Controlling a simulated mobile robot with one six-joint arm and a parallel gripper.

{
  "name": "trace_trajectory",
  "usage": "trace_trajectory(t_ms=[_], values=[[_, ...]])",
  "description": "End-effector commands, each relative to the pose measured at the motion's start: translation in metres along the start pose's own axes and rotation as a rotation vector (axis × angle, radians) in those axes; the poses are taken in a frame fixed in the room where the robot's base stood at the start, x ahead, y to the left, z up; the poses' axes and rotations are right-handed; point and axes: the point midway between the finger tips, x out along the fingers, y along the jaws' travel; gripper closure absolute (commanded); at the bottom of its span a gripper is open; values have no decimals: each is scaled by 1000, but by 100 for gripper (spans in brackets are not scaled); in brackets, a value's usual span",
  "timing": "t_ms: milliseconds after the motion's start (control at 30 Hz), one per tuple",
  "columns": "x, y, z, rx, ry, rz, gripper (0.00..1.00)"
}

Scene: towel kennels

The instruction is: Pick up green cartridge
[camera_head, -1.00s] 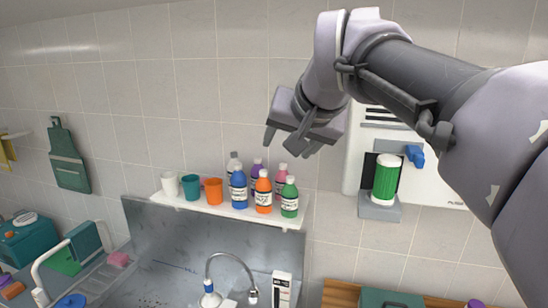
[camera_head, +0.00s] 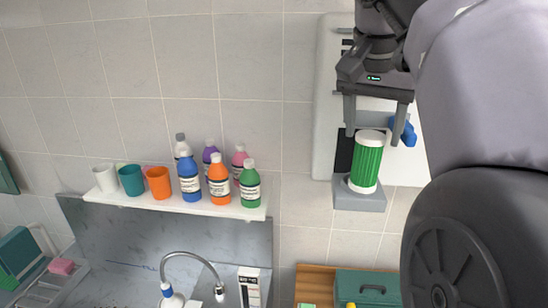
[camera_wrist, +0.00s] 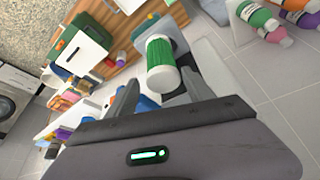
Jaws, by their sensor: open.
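The green cartridge (camera_head: 368,161) is a ribbed green cylinder with white ends. It stands upright on a small grey ledge (camera_head: 358,200) of a white wall panel. It also shows in the wrist view (camera_wrist: 162,60), beyond and between my fingers. My gripper (camera_head: 374,128) is open with its fingers pointing down, one on either side above the cartridge's top in the head view. It also shows in the wrist view (camera_wrist: 160,92). I cannot tell whether either finger touches the cartridge.
A blue lever (camera_head: 408,134) sticks out of the panel, close right of the cartridge. A white shelf (camera_head: 225,208) with cups and several bottles is to the left. A sink faucet (camera_head: 190,255) and a green toolbox (camera_head: 365,288) are below.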

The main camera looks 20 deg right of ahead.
Motion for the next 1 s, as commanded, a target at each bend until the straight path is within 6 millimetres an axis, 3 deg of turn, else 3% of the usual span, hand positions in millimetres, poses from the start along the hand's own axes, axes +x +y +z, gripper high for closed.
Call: trace_trajectory(t_ms=[400, 667, 900, 967, 1000], values=[[68, -1, 0, 0, -1, -1, 39], [69, -1, -1, 0, 1, -2, 41], [69, -1, -1, -1, 1, -2, 88], [69, -1, -1, -1, 1, -2, 100], [69, -1, -1, -1, 1, -2, 100]])
